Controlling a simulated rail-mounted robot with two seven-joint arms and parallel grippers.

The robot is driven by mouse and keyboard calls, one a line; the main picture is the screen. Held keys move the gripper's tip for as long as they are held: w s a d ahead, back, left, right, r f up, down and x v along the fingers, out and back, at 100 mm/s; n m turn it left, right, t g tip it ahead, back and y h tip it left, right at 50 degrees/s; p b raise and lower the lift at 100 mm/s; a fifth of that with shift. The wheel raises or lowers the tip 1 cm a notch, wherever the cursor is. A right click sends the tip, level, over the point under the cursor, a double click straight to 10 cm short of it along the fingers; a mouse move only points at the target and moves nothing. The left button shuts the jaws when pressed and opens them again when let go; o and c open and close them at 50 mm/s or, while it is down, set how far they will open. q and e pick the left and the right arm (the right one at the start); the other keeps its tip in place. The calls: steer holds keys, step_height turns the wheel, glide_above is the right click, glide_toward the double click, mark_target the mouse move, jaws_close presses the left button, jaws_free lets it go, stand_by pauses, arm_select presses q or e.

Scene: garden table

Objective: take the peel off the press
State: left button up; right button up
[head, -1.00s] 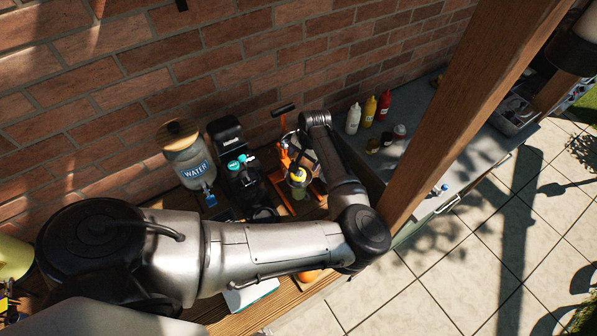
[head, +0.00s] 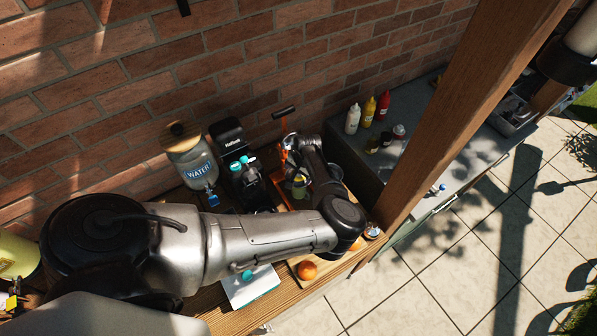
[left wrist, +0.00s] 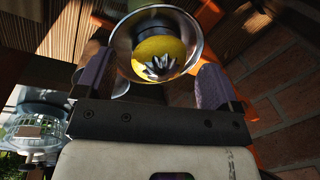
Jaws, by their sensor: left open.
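The press (head: 283,152) has an orange frame and a black-tipped lever, and stands at the back of the wooden table near the brick wall. Its metal bowl (left wrist: 122,38) shows in the left wrist view. A yellow peel (left wrist: 150,50) sits in that bowl, around a silver ribbed piece. My left gripper (left wrist: 155,62) is open, with one finger on each side of the peel and bowl. I cannot tell whether the fingers touch anything. In the head view my own wrist hides much of the press and the fingertips. My right gripper is not in view.
A glass water dispenser (head: 190,160) and a black coffee machine (head: 232,145) stand left of the press. An orange (head: 307,270) lies on a board at the front. A wooden post (head: 470,110) rises on the right. Sauce bottles (head: 369,112) stand on the grey counter.

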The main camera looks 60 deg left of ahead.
arm_select(q)
steer(key=shift+f, duration=0.1)
steer(key=c, duration=1.1)
steer(key=shift+r, duration=0.2)
